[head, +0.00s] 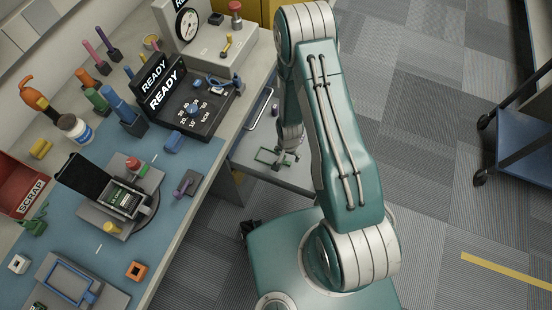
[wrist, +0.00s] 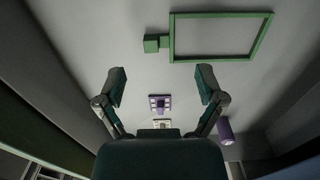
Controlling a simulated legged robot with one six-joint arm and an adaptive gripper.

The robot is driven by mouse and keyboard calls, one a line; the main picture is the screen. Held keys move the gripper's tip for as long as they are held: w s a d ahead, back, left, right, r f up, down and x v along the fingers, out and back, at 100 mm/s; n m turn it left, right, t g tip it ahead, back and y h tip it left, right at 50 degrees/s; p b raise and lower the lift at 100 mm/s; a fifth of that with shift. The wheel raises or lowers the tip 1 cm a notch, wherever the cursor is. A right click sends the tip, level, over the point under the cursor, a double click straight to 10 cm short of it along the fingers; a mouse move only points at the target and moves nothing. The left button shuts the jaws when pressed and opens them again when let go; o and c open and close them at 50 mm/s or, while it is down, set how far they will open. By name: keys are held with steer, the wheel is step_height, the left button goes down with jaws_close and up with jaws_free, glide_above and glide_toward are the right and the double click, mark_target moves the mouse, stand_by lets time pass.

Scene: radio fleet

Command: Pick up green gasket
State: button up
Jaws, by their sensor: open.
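The green gasket (wrist: 152,43) is a thin rectangular frame with a small block on its left side. It lies flat on a pale grey surface in the upper part of the wrist view. In the head view the gasket (head: 264,155) lies in an open drawer (head: 300,177) below the workbench, partly hidden by my gripper. My gripper (wrist: 162,84) is open, with its two fingers spread and nothing between them. The gasket appears beyond the fingertips and apart from them. In the head view my gripper (head: 289,152) hangs low over the drawer.
Drawer walls rise on both sides. The workbench (head: 180,205) at left is crowded with tools and fixtures. A blue cart (head: 528,140) stands at right.

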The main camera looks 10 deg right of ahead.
mark_target(287, 163)
step_height(287, 163, down, 4)
steer(key=shift+f, duration=0.2)
steer(key=shift+s, duration=0.1)
steer(key=c, duration=0.8)
